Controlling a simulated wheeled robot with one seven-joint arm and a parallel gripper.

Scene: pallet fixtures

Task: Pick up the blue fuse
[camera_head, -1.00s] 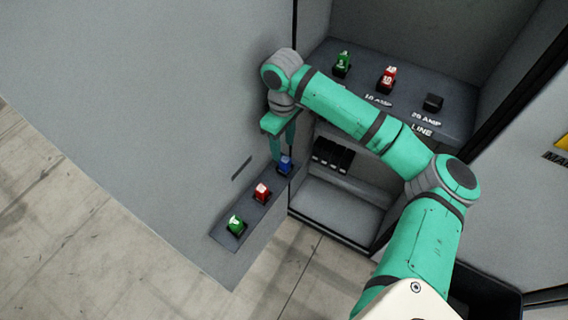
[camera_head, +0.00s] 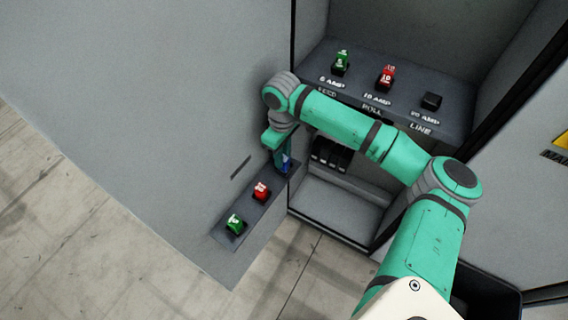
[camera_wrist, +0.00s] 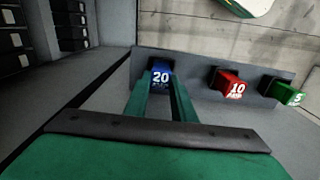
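The blue fuse (camera_wrist: 161,76), marked 20, stands at the end of a dark holder strip (camera_wrist: 200,66). In the head view the blue fuse (camera_head: 287,164) is partly hidden by my gripper (camera_head: 282,158). In the wrist view the two green fingers of my gripper (camera_wrist: 161,92) reach down to the fuse, one on each side, with a gap between them. I cannot tell whether the fingers touch it. The fuse appears to sit in its holder.
A red fuse (camera_head: 262,191) and a green fuse (camera_head: 236,224) stand on the same strip. The cabinet shelf (camera_head: 405,104) holds a green fuse (camera_head: 341,63), a red fuse (camera_head: 386,77) and an empty black socket (camera_head: 432,101). The cabinet wall is close to my gripper.

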